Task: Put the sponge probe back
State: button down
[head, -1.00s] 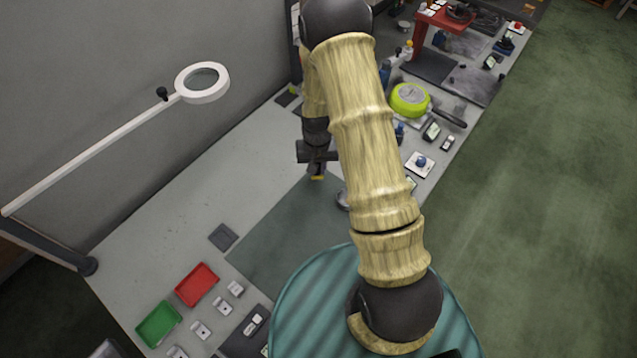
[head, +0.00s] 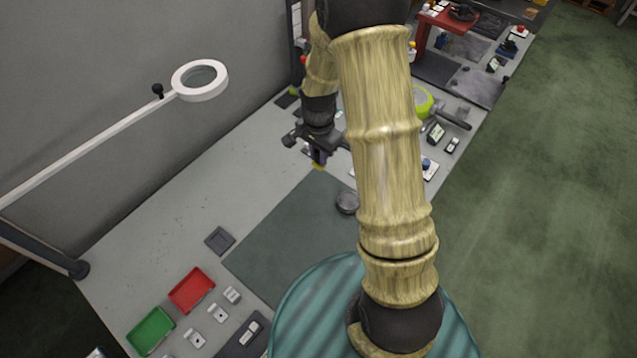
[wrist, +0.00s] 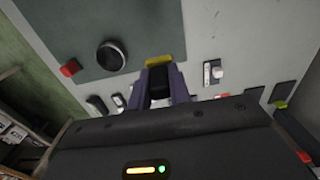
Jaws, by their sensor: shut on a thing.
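The sponge probe shows as a yellow tip (wrist: 159,59) with a dark body behind it in the wrist view. My gripper (wrist: 159,80) is shut on the dark body, with its purple fingers on both sides. In the head view my gripper (head: 319,157) hangs over the bench just beyond the far end of the dark green mat (head: 290,230), and the yellow tip (head: 318,166) points down below it. The tip looks clear of the bench top, but the exact height is hard to tell. I cannot make out for sure which place belongs to the probe.
A round dark thing (head: 347,202) lies on the mat. A red tray (head: 191,290), a green tray (head: 151,330) and a dark square pad (head: 220,240) lie nearer. A ring magnifier (head: 200,80) overhangs at left. The green pan (head: 423,102) is partly hidden by my arm.

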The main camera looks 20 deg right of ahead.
aim_at(319, 168)
jog(key=shift+s+f+p, duration=0.1)
jog(key=shift+f+p, duration=0.35)
jog(key=shift+f, duration=2.35)
jog(key=shift+f, duration=0.1)
jog(key=shift+f+p, duration=0.4)
jog(key=shift+f, duration=1.6)
jog(key=shift+f, duration=0.2)
jog(key=c, duration=1.3)
grip_release()
jog(key=shift+r, duration=0.1)
notch_tip(319, 168, up, 12)
jog(key=shift+r+b, duration=0.15)
jog(key=shift+b, duration=1)
